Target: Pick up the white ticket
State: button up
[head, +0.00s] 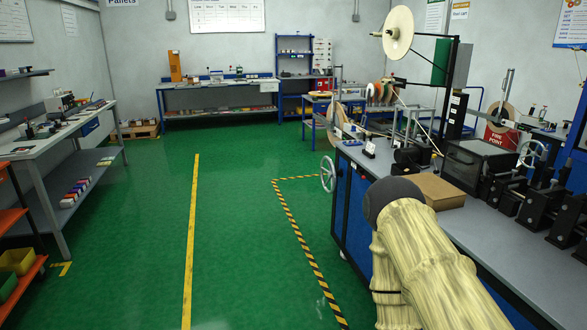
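I cannot make out a white ticket for certain in the head view. A small black-and-white item (370,147) stands near the left end of the grey-topped bench (478,236) on the right, but it is too small to identify. My gripper is not visible. Only my pale, ribbed arm with its dark rounded joint shows at the lower right, in front of the bench, and it hides part of the bench's front and top.
On the bench are a brown box (437,191), a black machine (478,166) and a reel stand with a cream disc (398,32). A handwheel (328,173) juts from its left end. Green floor (238,240) is clear left of the striped line. Another bench (50,142) stands left.

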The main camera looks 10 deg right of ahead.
aim_at(369, 148)
jog(key=z, duration=0.25)
jog(key=i, duration=1.7)
jog(key=z, duration=0.3)
